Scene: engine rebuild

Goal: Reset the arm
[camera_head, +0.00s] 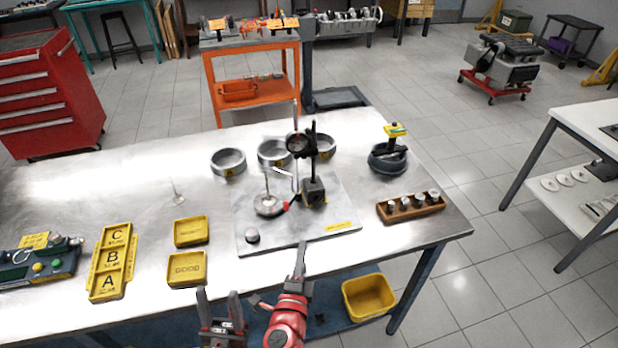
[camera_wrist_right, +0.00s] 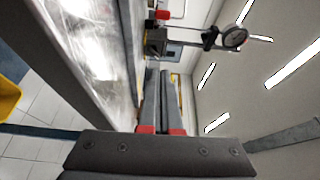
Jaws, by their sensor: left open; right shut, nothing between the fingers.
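My left gripper (camera_head: 221,297) is at the bottom of the head view, just off the table's front edge, with its two fingers apart and nothing between them. My right gripper (camera_head: 302,245) is to the right of it. Its fingers are together and empty, reaching over the front edge of the grey plate on the steel table (camera_head: 150,210). In the right wrist view the shut fingers (camera_wrist_right: 161,75) point toward a dial gauge stand. I cannot tell whether the fingertips touch the plate.
The grey plate (camera_head: 285,238) carries the dial gauge stand (camera_head: 313,190) and a round metal part (camera_head: 268,205). Yellow trays (camera_head: 187,268) lie left, a wooden block with metal pieces (camera_head: 411,208) right. A yellow bin (camera_head: 369,297) is below the table edge.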

